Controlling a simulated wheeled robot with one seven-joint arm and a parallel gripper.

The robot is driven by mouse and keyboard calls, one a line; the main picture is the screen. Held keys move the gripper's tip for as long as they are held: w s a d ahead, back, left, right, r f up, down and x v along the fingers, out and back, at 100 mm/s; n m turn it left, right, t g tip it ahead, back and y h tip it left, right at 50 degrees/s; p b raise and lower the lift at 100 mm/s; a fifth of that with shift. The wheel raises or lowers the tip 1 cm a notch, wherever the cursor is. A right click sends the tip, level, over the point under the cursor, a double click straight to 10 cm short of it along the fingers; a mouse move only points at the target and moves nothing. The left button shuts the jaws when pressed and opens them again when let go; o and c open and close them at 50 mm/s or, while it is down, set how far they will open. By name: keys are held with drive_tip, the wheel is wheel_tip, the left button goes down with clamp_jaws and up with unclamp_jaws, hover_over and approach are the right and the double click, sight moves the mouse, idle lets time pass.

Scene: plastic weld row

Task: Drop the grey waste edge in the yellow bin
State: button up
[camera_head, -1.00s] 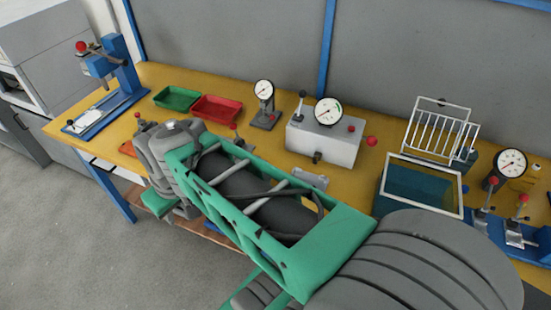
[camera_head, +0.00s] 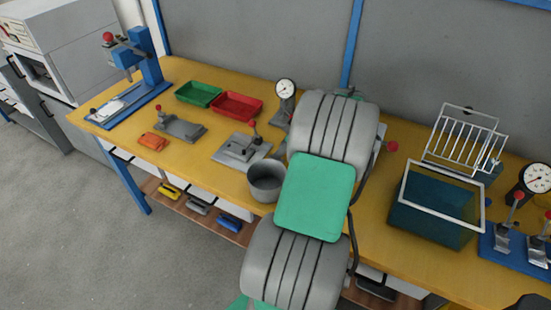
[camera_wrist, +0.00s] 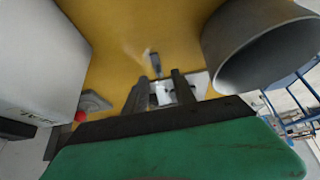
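In the wrist view the two dark fingers of my gripper (camera_wrist: 158,92) stand apart. A small toggle clamp with a dark handle (camera_wrist: 153,64) and a light plate show beyond and between them. I see nothing clearly held. In the head view my arm hides my gripper. I cannot make out the grey waste edge in either view. A small yellow bin (camera_head: 170,190) sits on the shelf under the bench, left of a grey bin (camera_head: 198,206) and a blue bin (camera_head: 229,223).
A grey cup (camera_head: 267,182) stands at the bench's front edge; it looms right of my gripper in the wrist view (camera_wrist: 255,50). A clamp fixture (camera_head: 241,150), green tray (camera_head: 198,94), red tray (camera_head: 237,104) and teal tank (camera_head: 435,215) stand on the bench.

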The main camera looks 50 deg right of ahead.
drive_tip(key=x, duration=0.3)
drive_tip(key=shift+w+f, duration=0.1)
drive_tip(key=shift+w, duration=0.05)
drive_tip(key=shift+c, duration=0.3)
clamp_jaws()
